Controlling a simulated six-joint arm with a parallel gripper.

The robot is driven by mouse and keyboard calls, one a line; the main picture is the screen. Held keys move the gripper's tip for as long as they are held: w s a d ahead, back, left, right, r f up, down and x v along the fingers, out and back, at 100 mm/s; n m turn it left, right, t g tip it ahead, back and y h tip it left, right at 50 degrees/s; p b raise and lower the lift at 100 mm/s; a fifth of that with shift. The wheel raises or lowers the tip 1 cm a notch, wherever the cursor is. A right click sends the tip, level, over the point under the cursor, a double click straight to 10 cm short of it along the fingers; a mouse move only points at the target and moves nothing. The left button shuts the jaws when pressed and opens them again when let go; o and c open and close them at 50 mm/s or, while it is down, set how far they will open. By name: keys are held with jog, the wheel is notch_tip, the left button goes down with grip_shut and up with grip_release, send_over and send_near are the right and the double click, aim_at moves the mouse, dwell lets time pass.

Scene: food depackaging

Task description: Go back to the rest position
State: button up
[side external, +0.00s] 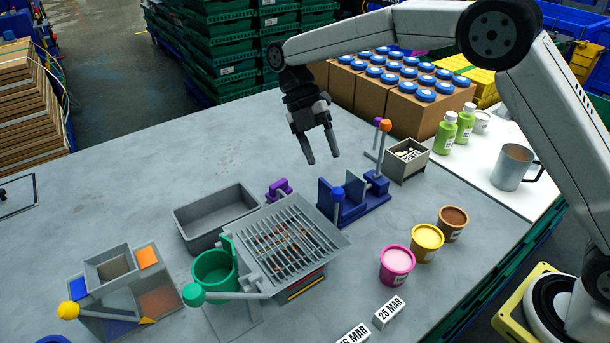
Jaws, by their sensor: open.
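My gripper (322,157) hangs in the air above the grey table (120,205), pointing down with its two fingers apart and nothing between them. It is above and behind the blue fixture (352,205), clear of it in the picture. My arm reaches in from the right side.
Below stand a slatted grey grate (290,245), a grey bin (215,215), a green cup (214,272) and a small grey box (405,160). Pink (397,265), yellow (427,243) and brown (453,223) tubs stand at right. Cartons with blue-lidded jars (420,115) stand behind.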

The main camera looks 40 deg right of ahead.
jog(key=shift+s+d+f+m+t, duration=1.8)
jog(key=shift+s+m, duration=0.95)
jog(key=shift+m, duration=1.65)
jog(key=shift+s+d+f+m+t, duration=1.25)
jog(key=shift+s+d+m, duration=1.35)
jog(key=shift+m, duration=1.8)
jog(key=shift+s+d+f+m+t, duration=1.55)
jog(key=shift+s+m, duration=1.4)
jog(key=shift+m, duration=1.45)
jog(key=shift+d+r, duration=0.25)
jog(key=shift+r, duration=0.05)
